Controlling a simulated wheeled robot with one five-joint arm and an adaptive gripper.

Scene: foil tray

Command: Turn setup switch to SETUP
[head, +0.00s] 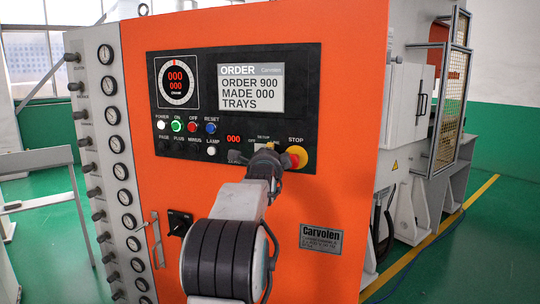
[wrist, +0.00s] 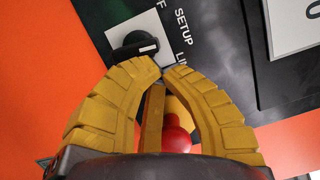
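The setup switch (wrist: 130,52) is a black knob with a white mark, on the black panel in the wrist view. Its mark points to the right of the picture, toward the side with the SETUP and LINE lettering; I cannot tell which exactly. My gripper (wrist: 163,70) has yellow ridged fingers with the tips together and nothing seen between them. The tips show just below the knob in that view; contact is unclear. In the head view my gripper (head: 268,148) covers the switch.
The red STOP button (head: 295,158) on a yellow base sits close right of my gripper; it also shows behind the fingers in the wrist view. Several small buttons lie left, including the green ON button (head: 176,126).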

